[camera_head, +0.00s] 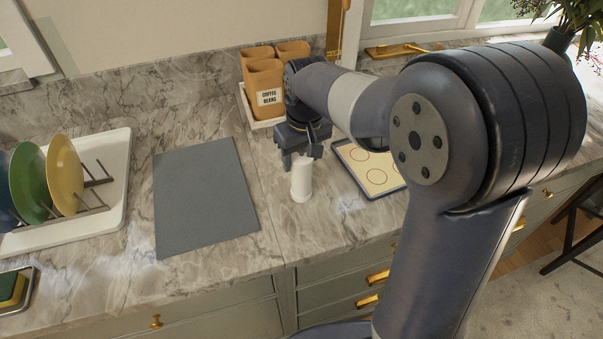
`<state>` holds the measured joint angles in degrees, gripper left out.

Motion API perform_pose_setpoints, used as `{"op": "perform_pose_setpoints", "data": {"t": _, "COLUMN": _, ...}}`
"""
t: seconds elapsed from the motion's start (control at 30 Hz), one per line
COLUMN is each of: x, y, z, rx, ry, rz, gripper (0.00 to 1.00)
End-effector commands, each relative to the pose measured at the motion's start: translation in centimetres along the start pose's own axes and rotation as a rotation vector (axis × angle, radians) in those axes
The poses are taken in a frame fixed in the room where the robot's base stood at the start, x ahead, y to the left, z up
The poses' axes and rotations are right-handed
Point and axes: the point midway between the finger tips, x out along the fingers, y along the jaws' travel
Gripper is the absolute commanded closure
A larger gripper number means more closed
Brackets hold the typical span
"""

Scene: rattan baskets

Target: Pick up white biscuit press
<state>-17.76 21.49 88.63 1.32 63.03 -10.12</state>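The white biscuit press (301,182) is a small white cylinder standing upright on the marble counter, right of the grey mat. My gripper (302,157) points down directly over it, with its fingers at the press's top end. The fingertips are small and partly merge with the press in this view. I cannot tell whether they touch it or are closed on it. The lower part of the press is in clear view and appears to rest on the counter.
A grey mat (203,198) lies to the left. A white dish rack tray (112,208) with coloured plates stands farther left. Coffee bean canisters (265,82) stand behind my gripper. A tray with ringed circles (371,169) lies close on the right. The counter's front edge is near.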

Motion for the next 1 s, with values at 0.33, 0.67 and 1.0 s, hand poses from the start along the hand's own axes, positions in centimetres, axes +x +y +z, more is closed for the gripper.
{"op": "perform_pose_setpoints", "data": {"t": 0.33, "x": 0.0, "y": 0.0, "z": 0.0, "rx": 0.0, "ry": 0.0, "rz": 0.0, "gripper": 0.76}}
{"op": "perform_pose_setpoints", "data": {"t": 0.67, "x": -0.6, "y": 0.0, "z": -0.1, "rx": 0.0, "ry": 0.003, "rz": 0.0, "gripper": 0.79}}
{"op": "perform_pose_setpoints", "data": {"t": 1.0, "x": -6.8, "y": 0.0, "z": -0.9, "rx": 0.0, "ry": 0.006, "rz": 0.001, "gripper": 0.79}}
